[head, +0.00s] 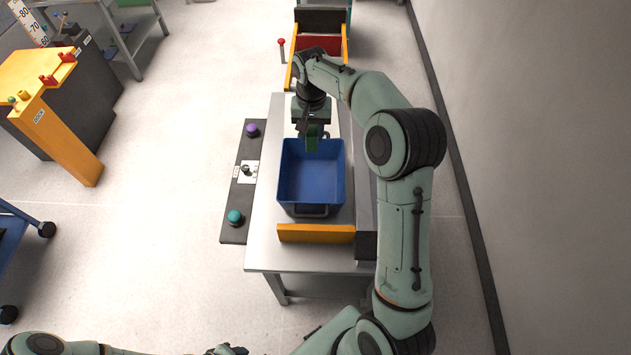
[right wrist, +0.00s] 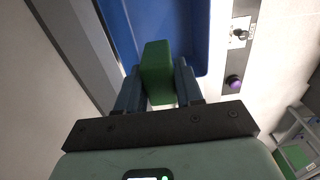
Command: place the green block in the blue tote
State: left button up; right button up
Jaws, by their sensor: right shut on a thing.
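The green block (head: 311,145) is between the fingers of my right gripper (head: 311,134), at the far edge of the blue tote. The right wrist view shows the block (right wrist: 157,70) held between both fingers of the right gripper (right wrist: 158,88), with the tote (right wrist: 140,22) beyond it. The empty-looking blue tote (head: 311,182) stands upright on the metal table; the gripper hides part of its far rim. My left arm shows at the bottom left of the head view, with part of the left gripper (head: 228,350) at the frame edge; its fingers are unclear.
The metal table (head: 268,250) carries a yellow stop bar (head: 315,233) in front of the tote. A dark control panel (head: 240,190) with purple and teal buttons runs along its left side. A wall stands at the right. Open floor lies to the left.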

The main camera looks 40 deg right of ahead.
jog(key=shift+w+f+b, duration=0.1)
jog(key=shift+f+b, duration=0.4)
jog(key=shift+f, duration=9.5)
pick_arm(q)
jog(key=shift+s+f, duration=0.6)
jog(key=shift+f, duration=0.1)
pick_arm(e)
jog(key=shift+f, duration=0.1)
jog(key=o, duration=1.1)
pick_arm(q)
jog(key=shift+s+f, duration=0.1)
